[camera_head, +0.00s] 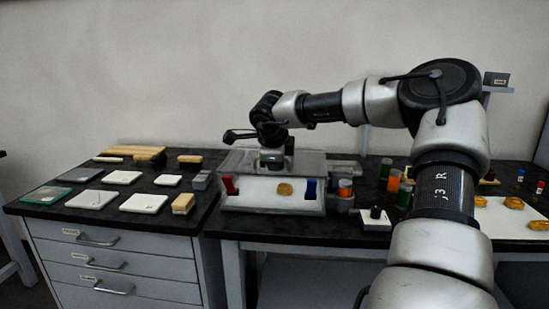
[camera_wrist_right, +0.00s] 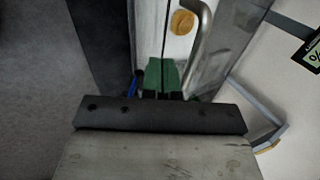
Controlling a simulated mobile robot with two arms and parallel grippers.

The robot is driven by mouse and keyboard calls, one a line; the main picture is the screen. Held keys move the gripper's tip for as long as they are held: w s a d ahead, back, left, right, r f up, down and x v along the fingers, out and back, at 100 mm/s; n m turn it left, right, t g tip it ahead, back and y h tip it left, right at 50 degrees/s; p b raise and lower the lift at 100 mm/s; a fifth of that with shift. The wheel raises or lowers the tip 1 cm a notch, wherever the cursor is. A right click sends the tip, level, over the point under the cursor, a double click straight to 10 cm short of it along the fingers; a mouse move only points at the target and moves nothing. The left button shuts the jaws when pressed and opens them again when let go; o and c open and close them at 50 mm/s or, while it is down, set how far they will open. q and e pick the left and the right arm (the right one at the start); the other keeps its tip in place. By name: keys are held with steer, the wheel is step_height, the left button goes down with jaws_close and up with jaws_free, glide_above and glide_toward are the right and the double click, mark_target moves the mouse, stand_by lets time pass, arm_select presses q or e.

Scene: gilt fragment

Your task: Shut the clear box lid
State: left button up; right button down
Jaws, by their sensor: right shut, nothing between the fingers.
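The clear box (camera_head: 232,160) stands on the dark bench top in the middle of the head view. Its lid looks about level across the top; I cannot tell whether it is fully seated. A gold fragment (camera_head: 285,189) shows inside, between a red piece (camera_head: 229,185) and a blue piece (camera_head: 311,188). The fragment also shows in the right wrist view (camera_wrist_right: 183,22). My right gripper (camera_head: 271,160) is over the box top, pointing down. Its green-tipped fingers (camera_wrist_right: 164,72) are shut and empty, beside a curved metal handle (camera_wrist_right: 203,38). Contact with the lid is unclear. My left gripper is out of view.
White tiles (camera_head: 122,177) and small blocks lie on the left drawer cabinet. Orange-topped jars (camera_head: 345,187) and a small black-knobbed block (camera_head: 375,217) stand right of the box. A white sheet with gold pieces (camera_head: 513,202) lies farther right.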

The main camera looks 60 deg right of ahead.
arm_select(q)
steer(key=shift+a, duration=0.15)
arm_select(e)
steer(key=s+a+r, duration=0.4)
steer(key=a, duration=0.4)
steer(key=shift+s+a+r, duration=0.25)
steer(key=shift+a+r, duration=0.1)
